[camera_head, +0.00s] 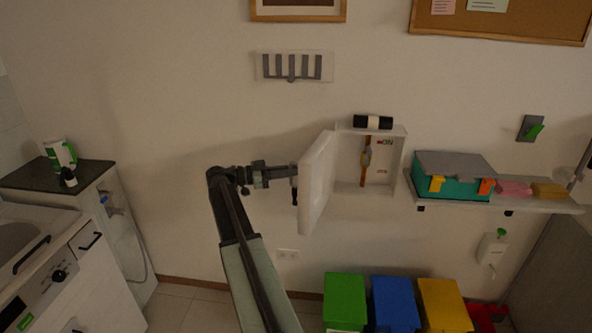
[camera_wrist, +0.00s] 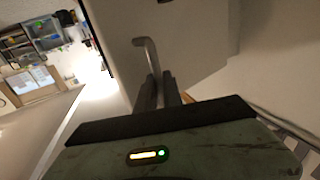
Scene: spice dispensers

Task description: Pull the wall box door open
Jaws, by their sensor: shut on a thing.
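The white wall box (camera_head: 398,165) is on the wall in the middle of the head view. Its door (camera_head: 316,185) stands swung well open to the left, and the inside shows, with a brown upright part (camera_head: 366,160) and small red labels. My gripper (camera_head: 291,172) is at the outer face of the door, left of the box. In the wrist view my gripper (camera_wrist: 161,92) is shut on the bent grey metal handle (camera_wrist: 146,52) of the door. The lower part of the handle is hidden between the fingers.
A shelf (camera_head: 530,206) with a teal and grey case (camera_head: 453,178) is to the right. Green, blue and yellow bins (camera_head: 394,302) stand below. The wall left of the door is mostly bare.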

